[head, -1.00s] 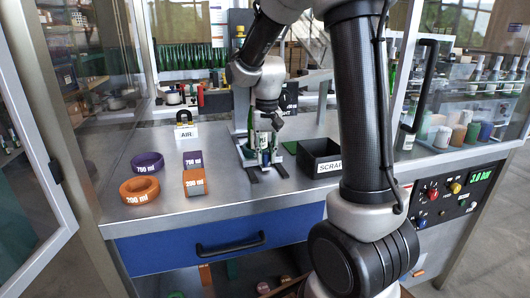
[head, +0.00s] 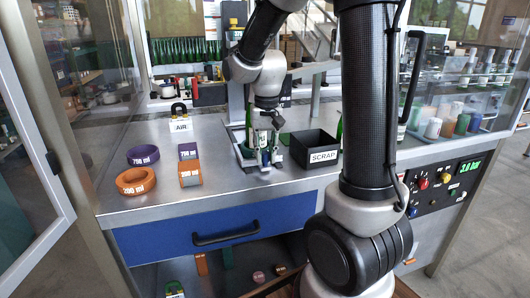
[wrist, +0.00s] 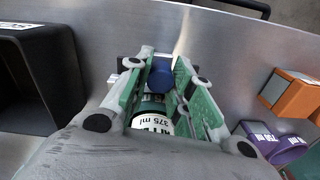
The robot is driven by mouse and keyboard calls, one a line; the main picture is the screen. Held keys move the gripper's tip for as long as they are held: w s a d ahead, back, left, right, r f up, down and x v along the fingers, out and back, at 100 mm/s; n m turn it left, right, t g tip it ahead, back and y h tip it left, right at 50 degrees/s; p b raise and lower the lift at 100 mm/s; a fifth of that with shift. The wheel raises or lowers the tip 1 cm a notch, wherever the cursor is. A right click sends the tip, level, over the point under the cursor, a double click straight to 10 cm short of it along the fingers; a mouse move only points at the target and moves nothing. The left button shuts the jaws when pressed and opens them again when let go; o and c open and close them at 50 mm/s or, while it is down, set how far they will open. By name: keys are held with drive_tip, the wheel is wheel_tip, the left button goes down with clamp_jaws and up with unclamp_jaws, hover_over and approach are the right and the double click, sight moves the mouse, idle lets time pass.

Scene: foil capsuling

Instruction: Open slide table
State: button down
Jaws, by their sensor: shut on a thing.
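The slide table (head: 247,160) stands on the bench in the middle of the head view, and its carriage sits far forward, near the front edge. My gripper (head: 265,150) is over it, pointing down. In the wrist view, my gripper's green-padded fingers (wrist: 160,92) close around a blue knob (wrist: 161,74) on the slide table. A dark green piece with a white "375 ml" label (wrist: 153,123) lies between the fingers, just below the knob in that picture. My fingers hide much of the carriage.
The black SCRAP bin (head: 314,150) stands close to the right of my gripper. Purple (head: 143,155) and orange (head: 136,180) rings and ring blocks (head: 190,172) are at left. A blue drawer (head: 228,226) is below. The front strip of the bench is clear.

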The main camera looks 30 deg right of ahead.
drive_tip(key=c, duration=1.2)
unclamp_jaws()
wheel_tip(320, 180, up, 12)
drive_tip(key=shift+d, duration=0.15)
drive_tip(key=s+d+f+n+t, duration=0.1)
drive_tip(key=s+n+t, duration=0.3)
drive_tip(key=s, duration=1.4)
drive_tip(key=shift+d+f, duration=0.2)
drive_tip(key=shift+f, duration=0.05)
